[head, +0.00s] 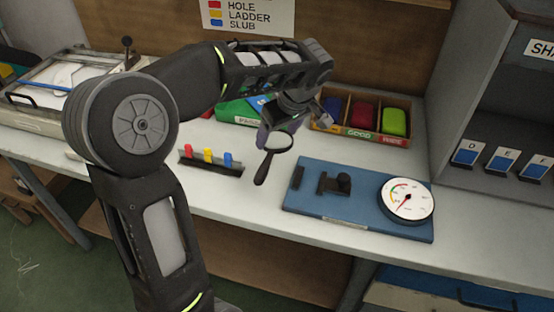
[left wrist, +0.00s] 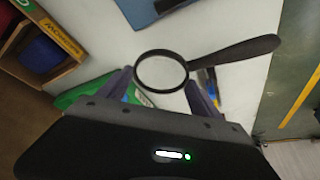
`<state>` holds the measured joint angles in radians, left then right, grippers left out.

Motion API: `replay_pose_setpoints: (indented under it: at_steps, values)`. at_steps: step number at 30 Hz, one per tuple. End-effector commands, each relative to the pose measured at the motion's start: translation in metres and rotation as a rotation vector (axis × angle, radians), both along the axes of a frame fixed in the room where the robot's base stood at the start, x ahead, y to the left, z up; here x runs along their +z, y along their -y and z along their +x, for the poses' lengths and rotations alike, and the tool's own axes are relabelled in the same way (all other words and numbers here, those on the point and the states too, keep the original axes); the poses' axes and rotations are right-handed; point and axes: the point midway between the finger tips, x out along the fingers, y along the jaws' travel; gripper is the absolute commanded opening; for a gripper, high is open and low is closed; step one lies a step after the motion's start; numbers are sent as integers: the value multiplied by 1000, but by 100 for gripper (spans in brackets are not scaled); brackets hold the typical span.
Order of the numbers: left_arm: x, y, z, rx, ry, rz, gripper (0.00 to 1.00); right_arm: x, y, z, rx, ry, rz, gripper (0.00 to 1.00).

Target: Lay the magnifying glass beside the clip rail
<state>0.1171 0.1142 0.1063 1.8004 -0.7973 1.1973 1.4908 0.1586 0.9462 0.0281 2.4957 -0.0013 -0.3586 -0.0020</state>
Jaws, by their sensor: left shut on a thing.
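A black-handled magnifying glass (head: 279,143) hangs from my left gripper (head: 277,130), with its handle pointing down. In the left wrist view, the round lens (left wrist: 161,72) sits between the two fingers of my left gripper (left wrist: 160,84), and the handle points right. The clip rail (head: 211,166) is a dark strip on the white table with red, yellow and blue clips. The magnifying glass is to the right of the rail, apparently above the table. My right gripper is not in view.
A blue board (head: 330,218) with a round dial gauge (head: 406,200) lies to the right. Behind are a wooden tray (head: 345,130) of coloured pieces and a green box (head: 232,114), partly hidden by my arm. White table shows between rail and board.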

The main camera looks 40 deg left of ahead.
Motion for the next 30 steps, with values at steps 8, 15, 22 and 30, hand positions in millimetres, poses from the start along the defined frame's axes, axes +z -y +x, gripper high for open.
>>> replay_pose_setpoints:
  at_steps: [8,15,22,30]
  values:
    - [-30,0,0,0,1,1,24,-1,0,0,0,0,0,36]
    - [-31,0,0,-1,0,1,24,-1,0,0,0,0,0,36]
    - [-59,0,0,0,-3,0,24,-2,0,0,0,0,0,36]
    - [-67,0,0,-1,1,1,24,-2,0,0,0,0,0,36]
